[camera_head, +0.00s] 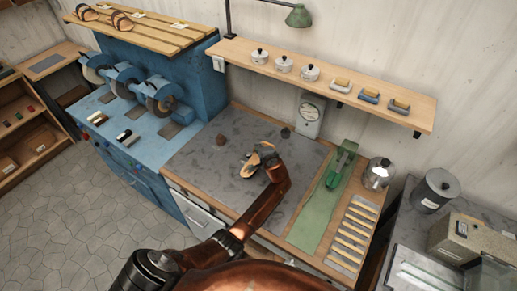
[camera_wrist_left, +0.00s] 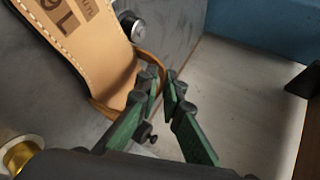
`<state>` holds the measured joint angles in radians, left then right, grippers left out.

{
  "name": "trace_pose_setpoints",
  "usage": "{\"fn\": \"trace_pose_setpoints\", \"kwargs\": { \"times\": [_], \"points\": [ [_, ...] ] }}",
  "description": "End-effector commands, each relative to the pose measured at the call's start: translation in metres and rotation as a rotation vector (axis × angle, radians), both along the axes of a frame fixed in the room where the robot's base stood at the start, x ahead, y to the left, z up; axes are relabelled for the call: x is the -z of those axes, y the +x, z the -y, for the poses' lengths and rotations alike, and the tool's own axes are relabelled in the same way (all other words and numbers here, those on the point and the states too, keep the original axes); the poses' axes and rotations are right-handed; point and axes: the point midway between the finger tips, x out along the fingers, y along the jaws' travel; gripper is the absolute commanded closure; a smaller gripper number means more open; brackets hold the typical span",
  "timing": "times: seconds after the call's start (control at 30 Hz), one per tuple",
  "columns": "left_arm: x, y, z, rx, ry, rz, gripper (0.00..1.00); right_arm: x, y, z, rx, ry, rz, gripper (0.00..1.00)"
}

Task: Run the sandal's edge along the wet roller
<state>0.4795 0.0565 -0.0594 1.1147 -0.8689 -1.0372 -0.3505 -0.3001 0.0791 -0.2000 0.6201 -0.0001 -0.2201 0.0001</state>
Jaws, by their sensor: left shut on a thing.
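My left gripper (camera_head: 264,158) is above the grey work mat (camera_head: 215,165) in the head view. It is shut on a tan sandal (camera_head: 249,169), held just off or against the mat; I cannot tell which. In the left wrist view the gripper's green fingers (camera_wrist_left: 164,84) are at the sandal's brown strap. The sandal's pale footbed (camera_wrist_left: 88,45), stamped with an L, tilts toward the upper left. A white and brass cylinder (camera_wrist_left: 20,155) shows at the lower left; I cannot tell whether it is the wet roller. My right gripper is not in view.
A blue machine (camera_head: 120,115) with several wheels stands at left. A green tool (camera_head: 341,165) lies on a green strip (camera_head: 312,222). A shelf (camera_head: 390,92) hangs behind.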

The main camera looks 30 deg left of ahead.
Motion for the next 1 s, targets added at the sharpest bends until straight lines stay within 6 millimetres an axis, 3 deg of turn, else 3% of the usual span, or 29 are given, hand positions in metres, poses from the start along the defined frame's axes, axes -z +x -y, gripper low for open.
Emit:
{"fn": "trace_pose_setpoints", "kwargs": {
  "times": [1.0],
  "points": [
    [-0.001, 0.017, -0.003, -0.001, 0.002, 0.002, 1.0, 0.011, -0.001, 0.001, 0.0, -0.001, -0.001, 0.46]
  ]
}}
